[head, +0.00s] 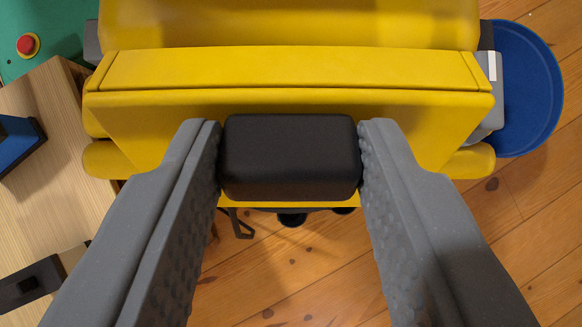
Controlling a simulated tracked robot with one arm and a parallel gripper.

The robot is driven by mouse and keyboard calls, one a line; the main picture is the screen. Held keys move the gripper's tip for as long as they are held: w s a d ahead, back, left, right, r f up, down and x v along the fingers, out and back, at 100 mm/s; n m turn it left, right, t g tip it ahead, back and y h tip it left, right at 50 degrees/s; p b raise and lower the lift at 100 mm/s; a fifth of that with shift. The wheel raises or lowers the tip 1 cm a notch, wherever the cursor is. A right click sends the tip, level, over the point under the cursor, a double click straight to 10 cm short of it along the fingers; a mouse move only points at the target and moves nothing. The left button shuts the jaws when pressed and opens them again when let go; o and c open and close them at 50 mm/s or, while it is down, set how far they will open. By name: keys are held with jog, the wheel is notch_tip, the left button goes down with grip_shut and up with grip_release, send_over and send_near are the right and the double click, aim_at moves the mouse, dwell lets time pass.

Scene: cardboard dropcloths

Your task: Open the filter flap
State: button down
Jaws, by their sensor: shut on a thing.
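A large yellow machine body (290,22) fills the top of the head view. On its near side is a yellow flap (150,125), seen from above, with a raised edge strip along its top. A black rounded handle (290,157) stands out from the middle of the flap. My gripper (290,160) has its grey textured fingers on the left and right sides of the handle, shut on it. The handle hides the flap's middle, and the fingers hide parts of its lower edge. Whether the flap is ajar cannot be told from this view.
A wooden table (90,190) is at left, with a blue and black object (18,145) and a black item (30,284) on it. A red button (28,45) sits on a green surface. A blue disc (530,90) is at right. Plank floor (530,215) lies below.

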jog(key=shift+w+d+f+b, duration=0.1)
jog(key=shift+d+f+b, duration=0.2)
jog(key=shift+b, duration=0.4)
jog(key=c, duration=0.9)
grip_release()
jog(key=shift+w+g, duration=0.1)
jog(key=shift+g, duration=0.2)
jog(key=shift+a+r, duration=0.1)
jog(key=shift+r, duration=0.1)
jog(key=shift+r, duration=0.2)
notch_tip(320, 180, up, 3)
jog(key=p, duration=0.2)
send_over(114, 68)
jog(key=shift+r, duration=0.25)
jog(key=shift+s+d+r+p, duration=0.15)
jog(key=shift+s+d+p, duration=0.4)
jog(key=shift+s+p, duration=0.55)
jog(key=shift+s+d+r+p, duration=0.1)
jog(key=shift+s+d+p, duration=0.55)
jog(key=shift+s, duration=0.9)
jog(key=shift+s+d+r+p, duration=0.15)
jog(key=shift+s+d+p, duration=0.25)
jog(key=shift+s+p, duration=0.75)
